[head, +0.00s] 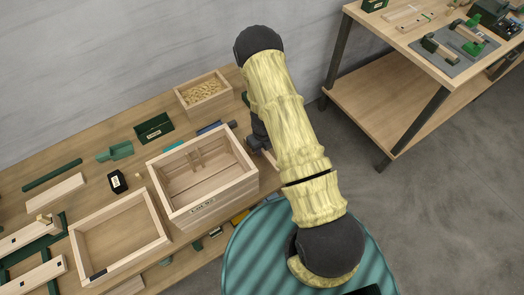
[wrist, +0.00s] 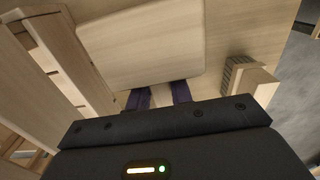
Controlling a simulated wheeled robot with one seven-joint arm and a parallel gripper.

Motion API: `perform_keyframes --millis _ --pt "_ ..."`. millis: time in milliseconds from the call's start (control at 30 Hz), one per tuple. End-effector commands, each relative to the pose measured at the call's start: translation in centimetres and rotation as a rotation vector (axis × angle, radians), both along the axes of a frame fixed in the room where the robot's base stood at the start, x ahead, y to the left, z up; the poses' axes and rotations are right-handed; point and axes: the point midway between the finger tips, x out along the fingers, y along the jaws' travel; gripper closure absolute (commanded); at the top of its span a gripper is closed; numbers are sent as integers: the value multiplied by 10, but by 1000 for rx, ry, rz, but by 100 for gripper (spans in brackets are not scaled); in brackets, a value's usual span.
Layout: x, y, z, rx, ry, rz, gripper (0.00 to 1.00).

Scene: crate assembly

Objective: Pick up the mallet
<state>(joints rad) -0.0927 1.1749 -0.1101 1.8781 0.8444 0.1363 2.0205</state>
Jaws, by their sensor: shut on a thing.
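A pale wooden block, which looks like the mallet's head (wrist: 145,45), fills the upper middle of the wrist view. My gripper (wrist: 160,95) is at its near edge, with two dark fingers a small gap apart. The gripper is shut on the mallet; the held part between the fingers is mostly hidden. In the head view my gripper (head: 257,142) is just right of the wooden crate, largely behind my arm. A small bit of pale wood shows beside it there. I cannot tell whether the mallet touches the bench.
The wooden crate (head: 243,155) stands close on the left; its slatted side (wrist: 78,60) shows in the wrist view. A brush-like wooden piece (wrist: 252,82) lies close on the right. A box of shavings (head: 222,95) stands behind. A second table (head: 352,80) is at right.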

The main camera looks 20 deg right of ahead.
Motion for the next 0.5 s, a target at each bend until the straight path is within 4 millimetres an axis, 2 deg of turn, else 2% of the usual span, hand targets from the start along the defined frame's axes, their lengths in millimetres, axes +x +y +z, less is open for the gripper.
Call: perform_keyframes --millis 300,500 --pt "1 1 57 -1 -4 2 100" --pt "1 0 77 0 -2 1 100"
